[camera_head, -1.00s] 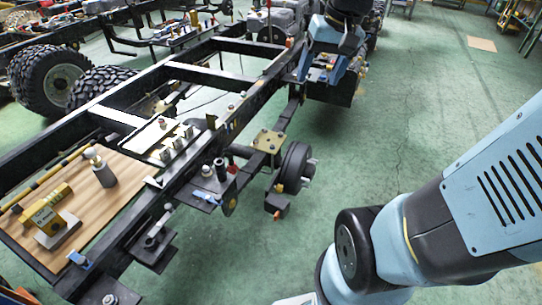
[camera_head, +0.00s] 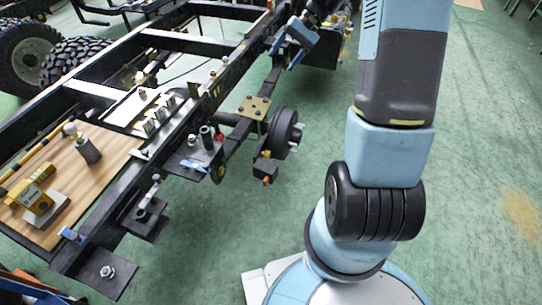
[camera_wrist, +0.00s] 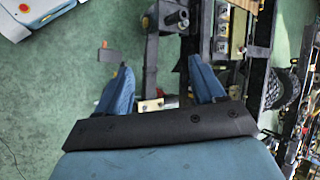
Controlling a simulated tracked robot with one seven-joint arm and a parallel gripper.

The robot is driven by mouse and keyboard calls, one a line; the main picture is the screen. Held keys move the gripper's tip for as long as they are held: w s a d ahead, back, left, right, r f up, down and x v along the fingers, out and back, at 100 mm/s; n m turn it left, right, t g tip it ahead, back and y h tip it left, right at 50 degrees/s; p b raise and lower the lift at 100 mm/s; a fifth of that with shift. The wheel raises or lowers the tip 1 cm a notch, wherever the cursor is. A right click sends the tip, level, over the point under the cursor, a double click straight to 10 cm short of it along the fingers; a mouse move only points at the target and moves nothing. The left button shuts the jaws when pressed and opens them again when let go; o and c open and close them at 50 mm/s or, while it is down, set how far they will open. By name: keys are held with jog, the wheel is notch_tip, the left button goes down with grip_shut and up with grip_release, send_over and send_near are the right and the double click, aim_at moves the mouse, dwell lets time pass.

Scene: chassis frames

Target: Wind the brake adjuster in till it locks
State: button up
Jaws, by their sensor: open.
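A dark round brake drum (camera_head: 287,130) sits at the axle end on the right side of the chassis frame. A small dark block with an orange tip (camera_head: 265,168) is just below and left of it. I cannot tell for sure which part is the brake adjuster. My gripper (camera_head: 285,55) is above and beyond the drum in the head view, apart from it. In the wrist view my gripper (camera_wrist: 160,78) has its two blue fingers spread with nothing held between them. A brown-orange piece on a bracket (camera_wrist: 109,55) shows outside the left finger.
The black chassis frame (camera_head: 185,130) runs diagonally, with a gold plate (camera_head: 254,107) over the axle. A wooden board (camera_head: 105,150) on it holds a yellow tool (camera_head: 34,192) and a grey cylinder (camera_head: 88,150).

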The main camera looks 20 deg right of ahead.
jog(key=w+d+f+m+y, duration=0.1)
jog(key=w+d+f+y, duration=0.15)
jog(key=f, duration=0.45)
jog(key=w+d+f+m+y, duration=0.15)
jog(key=w+f, duration=0.25)
jog(key=f, duration=0.4)
jog(key=m+t+y, duration=0.3)
jog(key=m+t, duration=0.7)
jog(key=t, duration=0.2)
send_near(266, 154)
jog(key=w+a+f, duration=0.1)
jog(key=w+a, duration=0.5)
jog(key=shift+f, duration=0.2)
jog(key=shift+s, duration=0.1)
jog(key=c, duration=1.1)
jog(key=shift+o, duration=0.2)
jog(key=shift+m, duration=0.25)
